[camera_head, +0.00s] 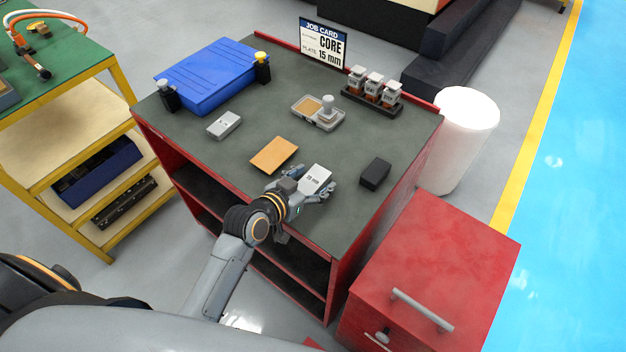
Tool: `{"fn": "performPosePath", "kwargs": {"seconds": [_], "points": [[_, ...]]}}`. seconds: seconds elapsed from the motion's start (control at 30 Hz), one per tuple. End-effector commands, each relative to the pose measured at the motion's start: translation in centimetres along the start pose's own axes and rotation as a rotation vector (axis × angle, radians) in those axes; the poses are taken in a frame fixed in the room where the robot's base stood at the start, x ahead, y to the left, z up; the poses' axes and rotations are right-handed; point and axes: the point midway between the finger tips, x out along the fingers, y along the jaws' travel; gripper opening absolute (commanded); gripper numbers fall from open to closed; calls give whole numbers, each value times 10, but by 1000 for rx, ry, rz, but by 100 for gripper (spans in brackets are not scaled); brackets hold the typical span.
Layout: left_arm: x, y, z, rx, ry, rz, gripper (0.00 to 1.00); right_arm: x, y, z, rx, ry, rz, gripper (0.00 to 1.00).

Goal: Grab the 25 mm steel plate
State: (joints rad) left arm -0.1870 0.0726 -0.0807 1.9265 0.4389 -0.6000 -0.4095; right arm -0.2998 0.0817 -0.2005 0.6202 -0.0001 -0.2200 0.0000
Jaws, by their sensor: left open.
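A pale steel plate (318,178) with a small dark label, which seems to read 25 mm, lies at the near side of the dark bench top (225,158). My left gripper (321,184) is open and right at this plate, its fingers near the plate's sides. I cannot tell whether they touch it. The gripper hides the plate's near edge. A second grey plate (223,125) lies farther left, its label too small to read. My right gripper is not in view.
A copper-coloured plate (274,155) and a black block (376,173) lie either side of the gripper. Behind are a grey tray (304,106), a rack of several small jars (372,106), a blue case (211,75) and a job card (323,43) reading 15 mm.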

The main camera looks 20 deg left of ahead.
Motion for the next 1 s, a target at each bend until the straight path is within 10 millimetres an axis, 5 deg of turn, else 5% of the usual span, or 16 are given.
{"fn": "performPosePath", "kwargs": {"seconds": [0.27,0.6,1.0], "points": [[3,0,0,1,1,0,72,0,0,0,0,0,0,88],[3,0,0,0,0,0,2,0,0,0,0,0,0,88],[2,0,-5,1,9,-1,0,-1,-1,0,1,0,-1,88]]}}
